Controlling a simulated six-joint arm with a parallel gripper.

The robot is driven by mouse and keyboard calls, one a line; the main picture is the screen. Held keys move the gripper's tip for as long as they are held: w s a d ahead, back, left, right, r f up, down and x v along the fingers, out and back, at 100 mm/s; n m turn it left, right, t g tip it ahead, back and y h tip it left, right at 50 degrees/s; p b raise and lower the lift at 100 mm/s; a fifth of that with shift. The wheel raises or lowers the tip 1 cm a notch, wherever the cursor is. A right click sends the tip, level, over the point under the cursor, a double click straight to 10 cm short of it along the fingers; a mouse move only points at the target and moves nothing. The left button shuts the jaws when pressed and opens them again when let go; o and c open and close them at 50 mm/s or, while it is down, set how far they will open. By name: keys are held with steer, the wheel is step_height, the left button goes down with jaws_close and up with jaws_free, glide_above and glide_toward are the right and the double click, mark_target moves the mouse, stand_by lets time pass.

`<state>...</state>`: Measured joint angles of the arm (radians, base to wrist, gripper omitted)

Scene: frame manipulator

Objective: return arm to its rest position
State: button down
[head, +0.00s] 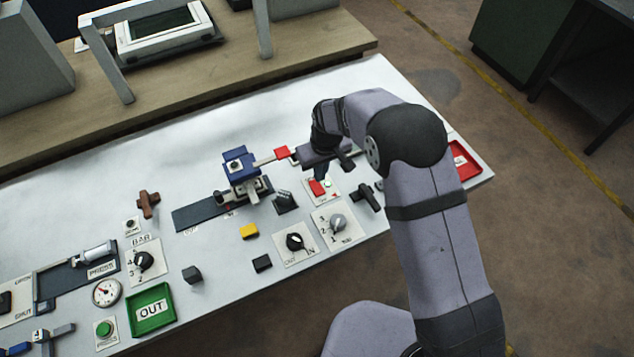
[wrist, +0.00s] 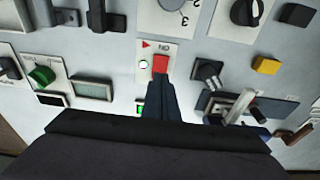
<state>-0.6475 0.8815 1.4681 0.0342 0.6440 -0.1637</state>
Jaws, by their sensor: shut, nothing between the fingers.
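My gripper (head: 323,173) is at the end of the arm, over the right part of the white bench. In the wrist view its dark fingers (wrist: 160,82) are together with nothing between them. Their tips appear right by the red switch (wrist: 160,63) on a white plate with a small lit green lamp (wrist: 143,64). Contact between tips and switch cannot be told. In the head view the red switch (head: 317,187) shows just below the gripper. The arm bends down from the right, hiding part of the bench's right side.
A blue clamp device (head: 239,166) with a red-tipped lever (head: 282,153) stands left of the gripper. Knob plates (head: 338,222), a yellow block (head: 249,231) and dark blocks lie in front. A red tray (head: 463,160) is at the right edge. The bench's back strip is clear.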

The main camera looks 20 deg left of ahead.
steer(key=shift+r, duration=0.45)
steer(key=s+d+r+m, duration=0.2)
steer(key=d+r, duration=0.2)
steer(key=d, duration=0.5)
steer(key=s+d+r+m, duration=0.2)
steer(key=d+r, duration=0.3)
steer(key=d, duration=0.5)
steer(key=s+d+r+m+g+h, duration=0.1)
steer(key=s+d+m, duration=0.4)
steer(key=s+d, duration=0.8)
steer(key=s+r, duration=0.1)
steer(key=s, duration=0.2)
steer(key=shift+d+r, duration=0.2)
